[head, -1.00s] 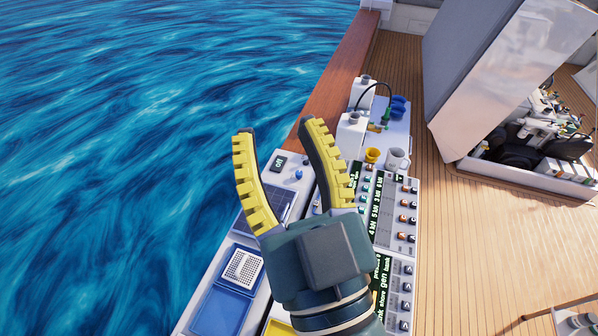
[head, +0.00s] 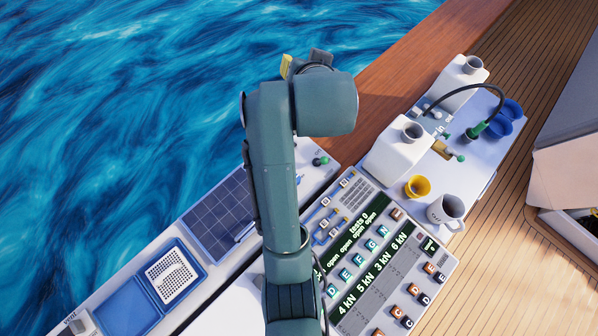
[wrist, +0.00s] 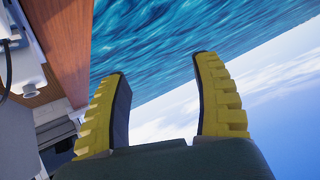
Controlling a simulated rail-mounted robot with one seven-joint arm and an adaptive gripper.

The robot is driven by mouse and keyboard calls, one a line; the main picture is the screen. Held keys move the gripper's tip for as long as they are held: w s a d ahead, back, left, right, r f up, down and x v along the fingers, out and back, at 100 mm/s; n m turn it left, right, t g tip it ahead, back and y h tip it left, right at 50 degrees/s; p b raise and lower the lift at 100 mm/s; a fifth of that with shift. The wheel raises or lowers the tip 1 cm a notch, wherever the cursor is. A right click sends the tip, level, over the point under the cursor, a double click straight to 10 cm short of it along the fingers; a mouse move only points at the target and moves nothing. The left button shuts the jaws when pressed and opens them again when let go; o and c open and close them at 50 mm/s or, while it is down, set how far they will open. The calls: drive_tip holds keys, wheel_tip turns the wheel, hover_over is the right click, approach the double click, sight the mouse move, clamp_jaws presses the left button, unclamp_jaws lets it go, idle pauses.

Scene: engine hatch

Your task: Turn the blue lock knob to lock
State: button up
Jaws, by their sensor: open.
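My gripper (wrist: 160,68) is open and empty in the wrist view, its two yellow ribbed fingers spread towards water and sky. In the head view only a bit of yellow finger (head: 287,66) shows past my raised arm, over the water side. I cannot clearly make out the blue lock knob. Small round knobs, one greenish (head: 316,162), sit at the far end of the white left-hand panel, just right of my arm. My arm covers part of that panel. My gripper is apart from the panel.
A control panel with green displays (head: 362,262) and several buttons lies right of my arm. White containers (head: 398,150), a yellow cup (head: 417,186), a mug (head: 446,211) and blue cups (head: 498,124) stand beyond. A solar panel (head: 218,208) and blue box (head: 130,306) lie left.

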drive_tip(key=s+a+f+m+g+b, duration=0.1)
drive_tip(key=s+f+g+b, duration=0.1)
drive_tip(key=f, duration=1.2)
drive_tip(key=s+a+f+m+g+b, duration=0.1)
drive_tip(key=f+g+b, duration=0.4)
drive_tip(key=f, duration=0.9)
drive_tip(key=s+a+f+g+b, duration=0.1)
drive_tip(key=s+f+g+b, duration=0.2)
drive_tip(key=f, duration=1.1)
drive_tip(key=shift+s+f+m+g, duration=0.15)
drive_tip(key=shift+s+m+g, duration=0.25)
drive_tip(key=shift+g, duration=0.1)
clamp_jaws()
